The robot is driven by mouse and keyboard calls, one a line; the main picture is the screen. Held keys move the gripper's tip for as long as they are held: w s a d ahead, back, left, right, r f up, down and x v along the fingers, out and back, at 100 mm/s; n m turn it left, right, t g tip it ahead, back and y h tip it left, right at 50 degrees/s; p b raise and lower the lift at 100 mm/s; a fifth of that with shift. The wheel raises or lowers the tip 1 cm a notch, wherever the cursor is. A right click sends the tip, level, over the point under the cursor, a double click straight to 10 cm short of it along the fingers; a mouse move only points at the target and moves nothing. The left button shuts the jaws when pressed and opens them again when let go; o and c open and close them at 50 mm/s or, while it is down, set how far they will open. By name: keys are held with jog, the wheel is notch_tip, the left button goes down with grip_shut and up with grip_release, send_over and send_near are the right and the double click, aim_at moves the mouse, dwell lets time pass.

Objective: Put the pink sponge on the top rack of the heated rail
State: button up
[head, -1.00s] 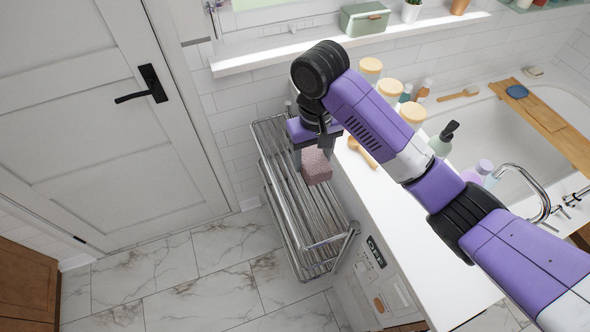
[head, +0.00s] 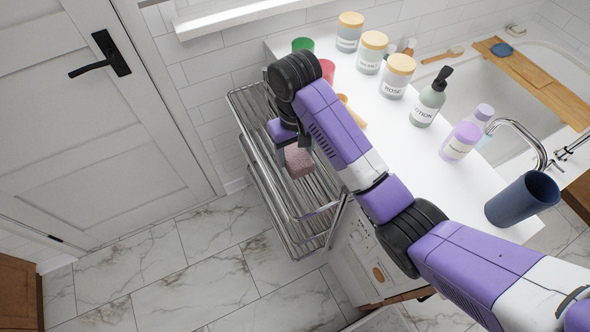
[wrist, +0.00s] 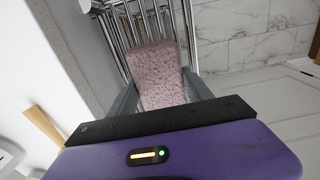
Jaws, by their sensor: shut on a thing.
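The pink sponge (head: 298,161) is in my gripper (head: 291,150), with the jaws shut on it; in the wrist view the sponge (wrist: 160,75) sits between the two grey fingers. The sponge is over the bars of the top rack. I cannot tell whether it touches them. My arm hides part of the rail's far right side.
The white counter (head: 420,160) stands right of the rail. It bears jars (head: 397,76), a lotion bottle (head: 428,97), a dark blue cup (head: 522,198), and red and green cups near my wrist. A white door (head: 95,120) is at left. The marble floor in front is clear.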

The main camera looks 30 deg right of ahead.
aim_at(295, 152)
jog(key=shift+f+b, duration=0.35)
jog(key=shift+f, duration=2.6)
jog(key=o, duration=1.2)
jog(key=shift+f, duration=0.1)
notch_tip(295, 152, up, 12)
jog(key=p, duration=0.6)
jog(key=shift+p, duration=0.35)
